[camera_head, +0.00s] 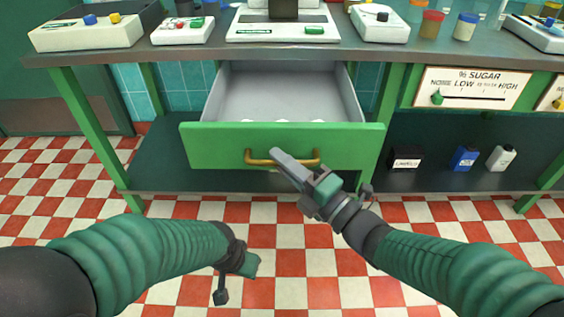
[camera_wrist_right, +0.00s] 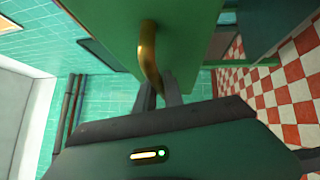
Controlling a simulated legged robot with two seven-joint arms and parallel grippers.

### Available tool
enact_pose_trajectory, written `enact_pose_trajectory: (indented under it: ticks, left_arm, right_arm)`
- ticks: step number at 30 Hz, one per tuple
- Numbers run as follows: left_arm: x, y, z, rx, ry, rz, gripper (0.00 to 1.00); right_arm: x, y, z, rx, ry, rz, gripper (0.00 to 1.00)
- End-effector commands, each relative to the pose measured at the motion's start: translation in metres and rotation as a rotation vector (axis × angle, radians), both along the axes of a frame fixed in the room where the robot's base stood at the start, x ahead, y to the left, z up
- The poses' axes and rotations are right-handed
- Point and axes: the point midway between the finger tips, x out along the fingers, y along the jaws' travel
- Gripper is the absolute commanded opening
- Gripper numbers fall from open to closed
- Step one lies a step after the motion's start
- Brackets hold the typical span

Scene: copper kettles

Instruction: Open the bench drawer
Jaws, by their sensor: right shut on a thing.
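The bench drawer (camera_head: 215,146) has a green front and a grey inside. It stands well out from under the bench top, with its interior in plain view. A brass handle (camera_head: 262,158) runs across its front. In the right wrist view the gripper's fingers (camera_wrist_right: 160,92) are shut on the brass handle (camera_wrist_right: 148,50). My left gripper (camera_head: 232,280) hangs low over the floor at the lower left, away from the drawer. Its fingertips do not show clearly.
The bench top (camera_head: 190,52) carries several instruments and small jars. A lower shelf (camera_head: 155,165) runs beneath the drawer, with a dark box (camera_head: 406,158), a blue bottle (camera_head: 465,158) and a white bottle (camera_head: 501,158) at right. The checkered floor in front is clear.

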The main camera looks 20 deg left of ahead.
Motion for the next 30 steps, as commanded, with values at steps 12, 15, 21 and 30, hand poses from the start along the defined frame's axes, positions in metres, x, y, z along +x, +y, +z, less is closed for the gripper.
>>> enact_pose_trajectory:
  ticks: [12, 15, 21, 30]
  left_arm:
    - [0.0, 0.0, 0.0, 0.0, 0.0, 0.0, 0.0]
    - [0.0, 0.0, 0.0, 0.0, 0.0, 0.0, 0.0]
    - [0.0, 0.0, 0.0, 0.0, 0.0, 0.0, 0.0]
    - [0.0, 0.0, 0.012, 0.0, 0.0, 0.0, 0.0]
  right_arm:
    - [0.001, -0.001, -0.004, -0.005, 0.007, -0.004, 0.22]
    - [0.0, -0.001, -0.003, -0.004, 0.005, -0.002, 0.22]
    - [0.0, 0.0, -0.001, -0.002, 0.002, -0.001, 0.22]
    - [-0.013, -0.027, -0.002, -0.002, 0.005, -0.005, 0.22]
